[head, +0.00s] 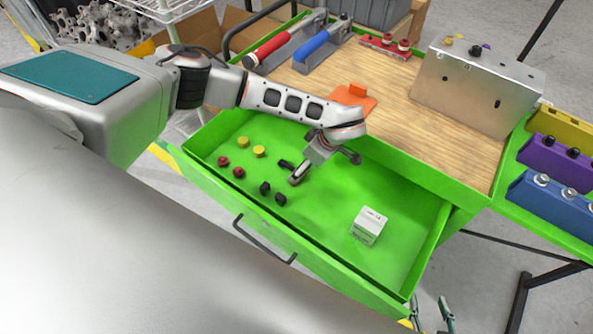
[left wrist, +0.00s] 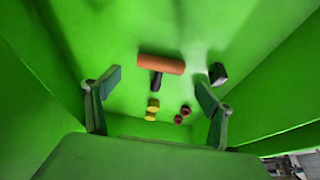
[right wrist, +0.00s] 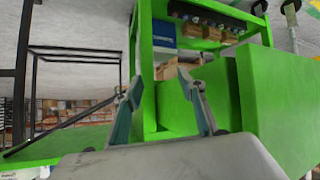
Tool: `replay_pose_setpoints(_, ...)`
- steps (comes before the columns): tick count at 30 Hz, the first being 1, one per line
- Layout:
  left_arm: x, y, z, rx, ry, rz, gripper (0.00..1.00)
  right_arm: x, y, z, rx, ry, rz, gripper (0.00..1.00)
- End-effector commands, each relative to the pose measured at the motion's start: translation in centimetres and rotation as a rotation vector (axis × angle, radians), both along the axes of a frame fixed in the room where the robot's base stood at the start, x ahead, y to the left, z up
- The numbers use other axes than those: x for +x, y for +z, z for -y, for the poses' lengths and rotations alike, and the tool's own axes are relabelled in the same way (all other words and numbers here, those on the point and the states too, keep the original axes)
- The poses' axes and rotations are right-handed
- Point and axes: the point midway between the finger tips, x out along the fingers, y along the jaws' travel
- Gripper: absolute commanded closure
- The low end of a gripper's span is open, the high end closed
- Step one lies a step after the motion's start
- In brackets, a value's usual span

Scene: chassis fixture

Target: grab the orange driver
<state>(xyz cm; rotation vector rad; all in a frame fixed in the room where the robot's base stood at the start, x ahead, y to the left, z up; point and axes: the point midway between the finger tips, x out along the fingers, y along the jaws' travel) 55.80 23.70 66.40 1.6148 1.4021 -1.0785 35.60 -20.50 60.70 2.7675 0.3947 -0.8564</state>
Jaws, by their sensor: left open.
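The orange driver (left wrist: 160,64) lies on the drawer floor in the left wrist view, its handle crosswise with a short black shaft towards the yellow knobs. In the head view my left gripper hides the handle, and a dark piece that looks like the shaft (head: 286,164) shows beside it. My left gripper (head: 324,168) is low inside the drawer, open. In the left wrist view its fingers (left wrist: 158,92) are spread to either side of the driver, with nothing gripped. My right gripper (head: 431,312) is outside the drawer at lower right; in the right wrist view (right wrist: 165,97) it is open and empty.
The open green drawer (head: 330,262) also holds yellow knobs (head: 259,151), red knobs (head: 238,171), black blocks (head: 265,188) and a white box (head: 368,225). The wooden worktop (head: 400,120) behind holds an orange bracket (head: 352,97) and a metal chassis (head: 475,85). The drawer walls surround the left gripper.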

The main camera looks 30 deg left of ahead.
Motion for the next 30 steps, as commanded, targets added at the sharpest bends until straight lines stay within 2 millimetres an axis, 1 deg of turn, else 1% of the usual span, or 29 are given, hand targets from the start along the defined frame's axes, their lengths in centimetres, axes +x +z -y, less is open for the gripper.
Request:
replay_pose_setpoints(5, -0.1, -1.6, -0.6, 0.001, 0.003, -0.004, 0.18, -0.2, -0.6, 0.0, -0.002, 0.0, -0.007, 0.6)
replay_pose_setpoints(9, 0.0, -3.7, -1.4, 0.001, 0.005, -0.006, 0.18, -0.4, -1.2, 0.1, -0.007, 0.001, -0.012, 0.6)
replay_pose_setpoints(12, 0.1, -4.6, -1.8, 0.0, 0.002, -0.005, 0.18, -0.3, -1.1, 0.2, -0.009, 0.002, -0.008, 0.6)
replay_pose_setpoints(19, 0.2, -4.6, -1.9, 0.0, 0.001, -0.001, 0.18, 0.3, -0.6, 0.4, -0.013, -0.001, 0.007, 0.6)
replay_pose_setpoints(20, 0.2, -4.6, -1.9, 0.0, 0.001, -0.001, 0.21, 0.4, -0.5, 0.4, -0.013, -0.001, 0.008, 0.6)
replay_pose_setpoints(21, 0.2, -4.6, -1.9, 0.0, 0.001, -0.001, 0.31, 0.5, -0.5, 0.4, -0.013, -0.001, 0.009, 0.6)
replay_pose_setpoints(23, 0.2, -4.6, -1.9, 0.0, 0.001, -0.001, 0.47, 0.6, -0.4, 0.4, -0.013, -0.001, 0.011, 0.6)
replay_pose_setpoints(24, 0.2, -4.6, -1.9, 0.0, 0.001, -0.001, 0.57, 0.7, -0.4, 0.4, -0.013, -0.001, 0.012, 0.6)
replay_pose_setpoints(25, 0.2, -4.6, -1.9, 0.0, 0.0, -0.001, 0.61, 0.7, -0.4, 0.4, -0.013, -0.001, 0.012, 0.6)
replay_pose_setpoints(30, 0.2, -4.6, -1.9, 0.0, 0.002, -0.001, 0.6, 0.7, -0.4, 0.4, -0.012, -0.001, 0.011, 0.6)
